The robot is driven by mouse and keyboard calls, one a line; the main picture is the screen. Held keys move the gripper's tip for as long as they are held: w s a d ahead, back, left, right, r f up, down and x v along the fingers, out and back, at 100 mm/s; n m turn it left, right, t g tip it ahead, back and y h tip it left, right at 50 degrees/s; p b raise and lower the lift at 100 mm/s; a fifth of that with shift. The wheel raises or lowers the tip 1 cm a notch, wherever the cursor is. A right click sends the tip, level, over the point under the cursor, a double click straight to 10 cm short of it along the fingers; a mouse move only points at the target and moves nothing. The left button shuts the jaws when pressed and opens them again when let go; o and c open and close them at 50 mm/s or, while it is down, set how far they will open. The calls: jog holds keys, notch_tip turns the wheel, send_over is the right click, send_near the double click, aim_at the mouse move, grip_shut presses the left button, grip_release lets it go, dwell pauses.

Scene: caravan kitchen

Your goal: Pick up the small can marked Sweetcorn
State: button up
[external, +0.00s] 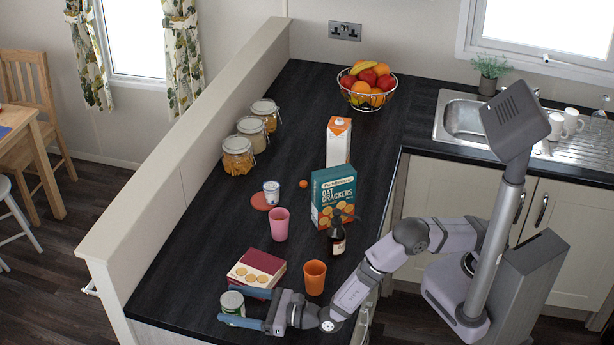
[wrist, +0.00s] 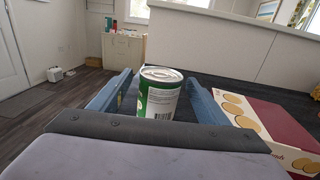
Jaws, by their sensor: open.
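A small can (external: 232,306) with a green and white label stands upright near the front left end of the dark counter. It also shows in the wrist view (wrist: 160,95), where its silver lid and a panel of small print face me; I cannot read its name. My gripper (external: 222,304) is open, with its blue fingers on either side of the can. In the wrist view the can stands between the fingers (wrist: 160,97), with a gap visible on both sides.
A red and cream biscuit box (external: 257,269) lies close beside one finger. An orange cup (external: 314,277), a brown bottle (external: 337,240), a pink cup (external: 279,224) and an oat crackers box (external: 333,195) stand farther back. The counter's edge (external: 160,325) is near the can.

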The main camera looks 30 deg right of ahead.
jog(key=shift+w+a, duration=0.25)
jog(key=shift+a, duration=0.05)
jog(key=c, duration=1.3)
jog(key=shift+r, duration=0.15)
notch_tip(320, 180, up, 10)
jog(key=b, duration=0.2)
jog(key=shift+b, duration=0.3)
